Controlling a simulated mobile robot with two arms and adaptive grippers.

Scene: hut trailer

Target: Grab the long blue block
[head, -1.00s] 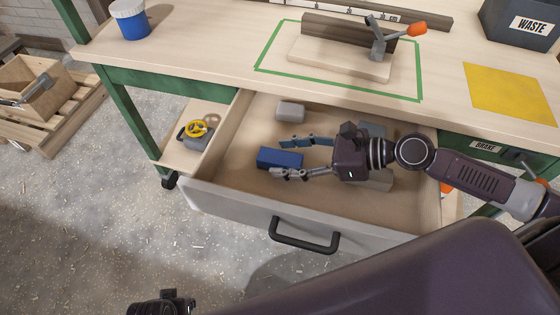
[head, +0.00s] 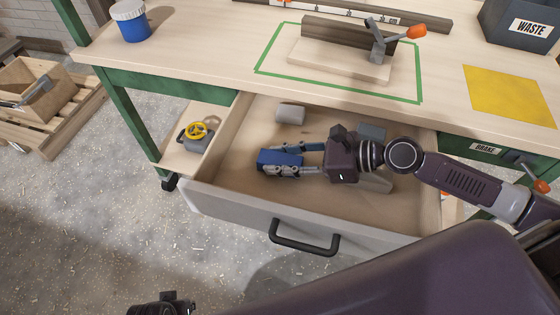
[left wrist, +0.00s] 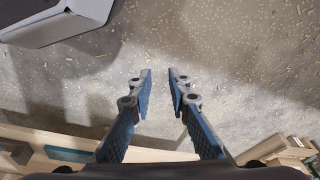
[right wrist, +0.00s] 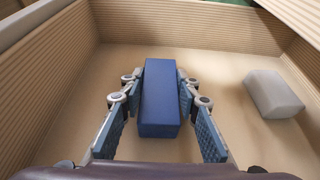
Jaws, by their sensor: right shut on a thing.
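The long blue block (head: 277,158) lies in the open drawer (head: 235,200), toward its left side. My right gripper (head: 285,160) reaches in from the right with a finger on each side of the block. In the right wrist view the block (right wrist: 160,95) sits lengthwise between the fingers (right wrist: 155,85), which are closed on its sides. The block appears to be low, at or near the drawer floor. My left gripper (left wrist: 160,75) is open and empty above the littered floor in the left wrist view.
A grey block (head: 290,114) lies behind the blue one, and another grey block (head: 372,132) is partly hidden by my right arm. The drawer walls and front handle (head: 303,240) surround the spot. Above is the workbench top (head: 210,50) with a clamp fixture (head: 378,45).

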